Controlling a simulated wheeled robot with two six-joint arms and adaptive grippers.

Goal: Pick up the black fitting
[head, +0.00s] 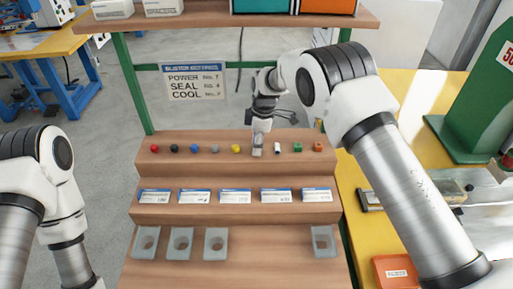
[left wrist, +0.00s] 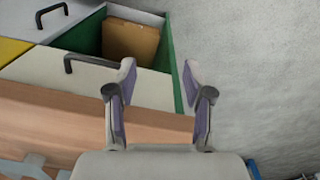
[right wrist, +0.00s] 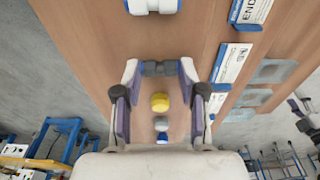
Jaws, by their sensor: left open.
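The black fitting (head: 174,148) sits on the top step of the wooden rack, second from the left, between a red fitting (head: 154,148) and a blue fitting (head: 194,148). My right gripper (right wrist: 160,70) is well to its right, low over the same row between the yellow fitting (head: 236,149) and the white fitting (head: 277,148). A dark grey fitting (right wrist: 160,68) lies across between its fingertips and appears to touch both. I cannot tell whether it is lifted. My left gripper (left wrist: 160,75) is open and empty, away from the row.
A grey fitting (head: 215,149), a green one (head: 297,148) and an orange one (head: 318,147) share the row. White label cards (head: 236,196) line the step below, with grey holders (head: 215,243) lower down. A sign (head: 194,82) hangs behind. Drawers (left wrist: 90,80) show near my left gripper.

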